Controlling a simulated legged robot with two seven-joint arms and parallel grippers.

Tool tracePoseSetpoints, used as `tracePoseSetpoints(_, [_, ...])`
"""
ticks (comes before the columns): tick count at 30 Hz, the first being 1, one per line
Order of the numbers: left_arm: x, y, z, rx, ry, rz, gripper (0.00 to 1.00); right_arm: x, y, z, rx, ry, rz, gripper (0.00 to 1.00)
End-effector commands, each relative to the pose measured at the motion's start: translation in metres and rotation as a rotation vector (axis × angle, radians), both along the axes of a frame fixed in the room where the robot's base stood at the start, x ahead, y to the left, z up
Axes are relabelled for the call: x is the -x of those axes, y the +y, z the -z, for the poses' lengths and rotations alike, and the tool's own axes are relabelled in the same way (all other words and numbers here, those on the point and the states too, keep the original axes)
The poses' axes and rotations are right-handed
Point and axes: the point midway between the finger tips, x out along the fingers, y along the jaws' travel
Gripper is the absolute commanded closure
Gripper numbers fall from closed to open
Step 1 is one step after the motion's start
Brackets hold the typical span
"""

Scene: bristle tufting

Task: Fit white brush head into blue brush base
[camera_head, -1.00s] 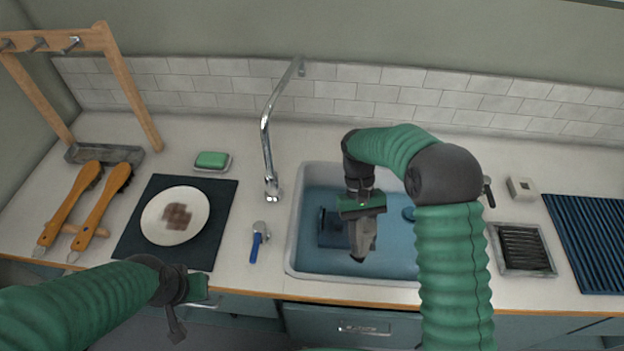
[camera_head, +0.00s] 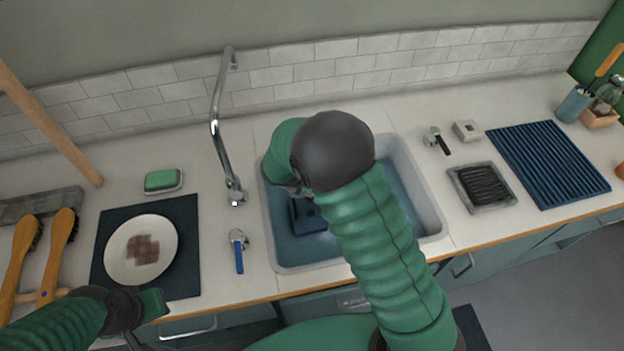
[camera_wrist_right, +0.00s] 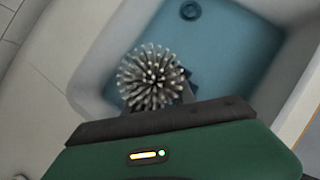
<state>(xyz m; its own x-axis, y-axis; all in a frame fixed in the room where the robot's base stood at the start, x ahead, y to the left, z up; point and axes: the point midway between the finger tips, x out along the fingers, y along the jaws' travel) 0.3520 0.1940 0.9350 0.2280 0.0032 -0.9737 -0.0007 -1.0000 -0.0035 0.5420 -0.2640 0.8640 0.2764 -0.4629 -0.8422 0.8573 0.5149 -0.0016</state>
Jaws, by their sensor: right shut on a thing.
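The white brush head (camera_wrist_right: 152,77) shows in the right wrist view as a round tuft of pale bristles, just beyond the dark edge of my right gripper (camera_wrist_right: 180,98). My right gripper is shut on it, over the sink; its fingers are mostly hidden. In the head view my arm covers this gripper and the brush head. A dark blue block (camera_head: 306,215), possibly the blue brush base, lies in the sink, partly behind my right arm. My left gripper (camera_head: 150,305) hangs at the counter's front edge near the plate; its jaw opening is unclear.
The sink (camera_head: 424,190) has pale raised walls, with the faucet (camera_head: 222,140) at its left. A blue-handled tool (camera_head: 238,252) lies left of the sink. A plate (camera_head: 120,262) on a dark mat, a green sponge (camera_head: 163,179) and wooden brushes (camera_head: 60,240) are further left.

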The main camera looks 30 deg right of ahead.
Motion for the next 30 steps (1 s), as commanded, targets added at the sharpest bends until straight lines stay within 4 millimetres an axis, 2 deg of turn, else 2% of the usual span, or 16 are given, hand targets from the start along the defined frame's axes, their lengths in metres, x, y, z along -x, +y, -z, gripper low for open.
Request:
tracePoseSetpoints(17, [0.0, 0.0, 0.057, 0.0, 0.0, -0.001, 0.81, 0.0, -0.001, 0.057, -0.001, -0.002, 0.008, 1.0])
tracePoseSetpoints(24, [0.0, 0.0, 0.069, 0.0, 0.0, -0.001, 0.81, 0.0, 0.0, 0.075, -0.003, -0.002, 0.007, 1.0])
tracePoseSetpoints(30, [0.0, 0.0, 0.07, 0.0, 0.0, -0.001, 0.81, 0.0, -0.001, 0.077, -0.003, -0.002, 0.007, 1.0])
